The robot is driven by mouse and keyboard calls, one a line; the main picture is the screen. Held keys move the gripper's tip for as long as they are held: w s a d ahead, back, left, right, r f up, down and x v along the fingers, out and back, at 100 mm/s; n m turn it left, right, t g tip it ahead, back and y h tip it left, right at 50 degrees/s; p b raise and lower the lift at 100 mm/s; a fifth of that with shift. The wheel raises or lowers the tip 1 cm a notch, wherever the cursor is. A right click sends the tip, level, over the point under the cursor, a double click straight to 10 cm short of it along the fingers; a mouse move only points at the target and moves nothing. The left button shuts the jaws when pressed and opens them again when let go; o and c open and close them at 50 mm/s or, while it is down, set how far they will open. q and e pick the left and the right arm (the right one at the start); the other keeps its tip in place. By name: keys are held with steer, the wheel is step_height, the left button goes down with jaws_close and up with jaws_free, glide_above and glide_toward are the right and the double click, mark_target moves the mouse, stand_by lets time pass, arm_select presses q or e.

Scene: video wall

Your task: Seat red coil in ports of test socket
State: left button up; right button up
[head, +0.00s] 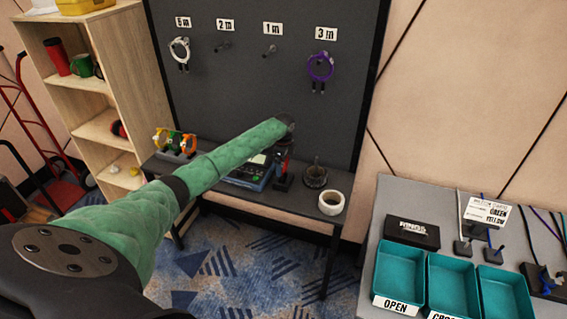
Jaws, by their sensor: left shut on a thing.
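My left arm reaches across to the narrow table under the dark pegboard. My left gripper (285,152) points down above the table, beside the tester, and is shut on the red coil (284,166). Only a small red part of the coil shows; the fingers and arm hide most of it. A black tester with a green panel (247,172) lies on the table, partly behind my arm. A dark block (284,183) stands just below the gripper. I cannot tell whether it is the test socket, or whether the coil touches it. My right gripper is out of view.
A dark round holder (316,176) and a white tape roll (331,203) stand right of the gripper. A rack of coloured coils (174,143) is on the left. White (180,50) and purple (320,66) coils hang above.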

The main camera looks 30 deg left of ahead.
arm_select(q)
steer(key=shift+f, duration=0.75)
stand_by(0.5)
steer(key=o, duration=0.8)
steer(key=shift+o, duration=0.2)
